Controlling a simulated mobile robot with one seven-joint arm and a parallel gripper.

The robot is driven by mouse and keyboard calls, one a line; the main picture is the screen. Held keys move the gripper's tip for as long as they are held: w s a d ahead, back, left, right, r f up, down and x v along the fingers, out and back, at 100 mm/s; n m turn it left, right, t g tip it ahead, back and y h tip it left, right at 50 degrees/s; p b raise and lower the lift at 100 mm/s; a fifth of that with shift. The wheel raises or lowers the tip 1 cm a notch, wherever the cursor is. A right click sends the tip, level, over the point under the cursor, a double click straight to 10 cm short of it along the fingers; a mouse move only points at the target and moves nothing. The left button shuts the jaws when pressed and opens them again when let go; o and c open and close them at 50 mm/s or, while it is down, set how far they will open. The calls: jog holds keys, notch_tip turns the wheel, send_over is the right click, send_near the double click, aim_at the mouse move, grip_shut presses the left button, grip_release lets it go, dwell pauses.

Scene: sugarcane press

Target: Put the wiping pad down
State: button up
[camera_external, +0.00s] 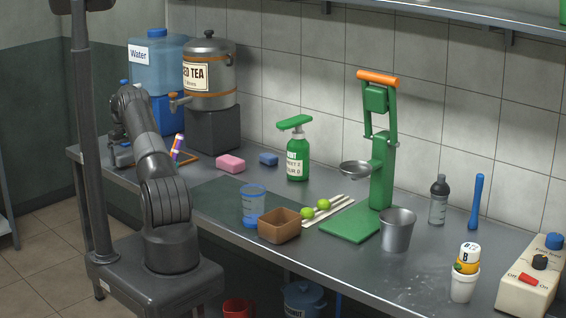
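Two small blocks that look like pads lie on the grey steel counter: a pink one (230,163) and a smaller blue one (268,159). I cannot tell whether either is the wiping pad. My arm reaches to the far left end of the counter, left of both blocks and apart from them. My gripper (120,155) is small and partly hidden behind my arm there. I cannot see whether its fingers are open or shut, or whether it holds anything.
A water tank (158,68) and a tea urn (210,75) stand behind my arm. The counter's front middle is partly clear.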

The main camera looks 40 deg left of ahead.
aim_at(124, 153)
jog(key=shift+o, duration=0.2)
notch_tip(124, 153, up, 12)
jog(key=shift+r, duration=0.15)
dwell(0.4)
